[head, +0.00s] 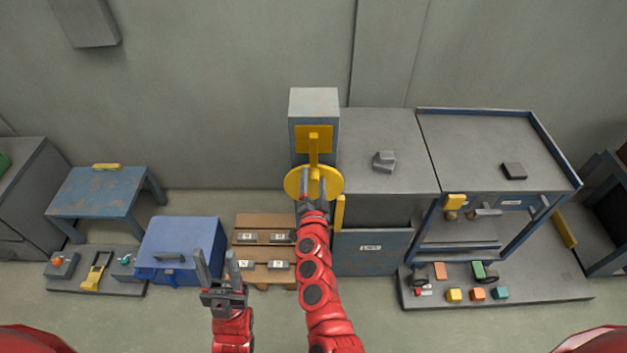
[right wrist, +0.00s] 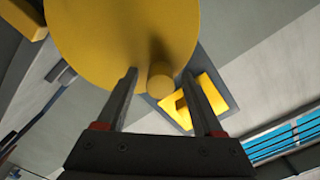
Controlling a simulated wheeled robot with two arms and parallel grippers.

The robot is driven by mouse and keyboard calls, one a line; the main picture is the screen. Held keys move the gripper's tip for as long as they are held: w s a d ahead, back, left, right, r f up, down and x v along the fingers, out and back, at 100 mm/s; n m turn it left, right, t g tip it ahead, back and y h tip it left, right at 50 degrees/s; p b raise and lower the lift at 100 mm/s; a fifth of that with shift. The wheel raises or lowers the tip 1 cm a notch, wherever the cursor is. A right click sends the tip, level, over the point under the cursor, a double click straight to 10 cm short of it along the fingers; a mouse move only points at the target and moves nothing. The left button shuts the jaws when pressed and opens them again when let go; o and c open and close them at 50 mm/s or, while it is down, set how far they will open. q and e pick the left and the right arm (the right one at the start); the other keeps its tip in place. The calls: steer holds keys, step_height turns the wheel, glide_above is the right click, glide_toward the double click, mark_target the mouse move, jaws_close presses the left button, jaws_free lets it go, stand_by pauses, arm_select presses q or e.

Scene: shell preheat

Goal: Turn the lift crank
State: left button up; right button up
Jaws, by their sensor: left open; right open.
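The lift crank (head: 334,182) is a yellow disc on the front of a grey-blue post (head: 314,103), at the middle of the head view. The disc (right wrist: 110,35) fills the upper left of the right wrist view, and a round yellow handle (right wrist: 160,80) sticks out near its edge. My right gripper (head: 313,186) is open in front of the disc. In the right wrist view its fingertips (right wrist: 159,75) stand on either side of the handle, with gaps visible. My left gripper (head: 216,260) is open and empty, low by the blue chest.
A blue chest (head: 180,240) and a wooden pallet (head: 265,222) with labelled blocks stand left of the post. A grey cabinet (head: 378,130) and a workbench (head: 480,140) stand to its right. A low platform (head: 540,278) holds several coloured blocks.

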jaws_close()
stand_by(1.3)
